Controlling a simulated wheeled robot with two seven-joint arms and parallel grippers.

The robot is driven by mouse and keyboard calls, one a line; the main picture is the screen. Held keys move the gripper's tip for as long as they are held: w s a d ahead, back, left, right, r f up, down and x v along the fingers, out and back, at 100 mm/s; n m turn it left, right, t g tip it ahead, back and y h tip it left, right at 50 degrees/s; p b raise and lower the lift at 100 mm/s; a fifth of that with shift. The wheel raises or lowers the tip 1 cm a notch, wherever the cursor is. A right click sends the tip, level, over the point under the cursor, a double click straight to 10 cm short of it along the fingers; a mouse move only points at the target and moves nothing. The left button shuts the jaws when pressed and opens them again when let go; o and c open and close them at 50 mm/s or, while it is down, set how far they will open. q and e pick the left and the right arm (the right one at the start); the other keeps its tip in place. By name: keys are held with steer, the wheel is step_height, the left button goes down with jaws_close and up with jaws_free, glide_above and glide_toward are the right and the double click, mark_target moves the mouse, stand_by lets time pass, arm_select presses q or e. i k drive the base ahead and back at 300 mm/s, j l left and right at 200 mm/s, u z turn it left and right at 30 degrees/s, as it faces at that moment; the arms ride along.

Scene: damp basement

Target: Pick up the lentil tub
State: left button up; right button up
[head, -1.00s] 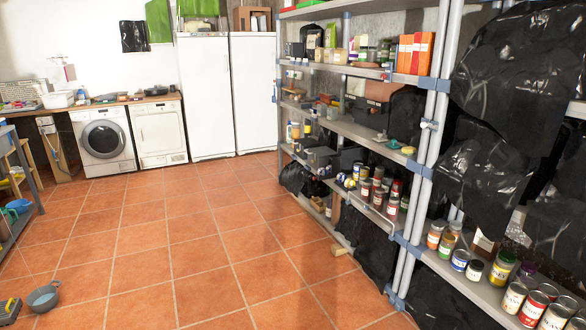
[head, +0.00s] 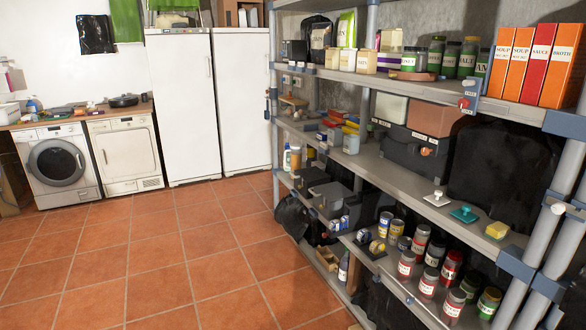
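I cannot single out the lentil tub by its label. Several small cream tubs (head: 348,60) with labels too small to read stand in a row on the upper shelf (head: 420,88) of the grey rack, in front of two upright bags. Neither of my grippers is in view.
Orange and red cartons (head: 535,65) fill the right end of the upper shelf. A lower shelf holds several cans and jars (head: 428,283). Rack posts (head: 530,270) stand close at right. The tiled floor (head: 180,260) at left is clear.

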mark_target(350, 144)
steer(key=i+z, duration=0.15)
steer(key=i, duration=0.4)
steer(key=i+j+z, duration=0.1)
steer(key=i, duration=0.5)
steer(key=i+j+z, duration=0.15)
steer(key=i, duration=0.4)
steer(key=j, duration=0.1)
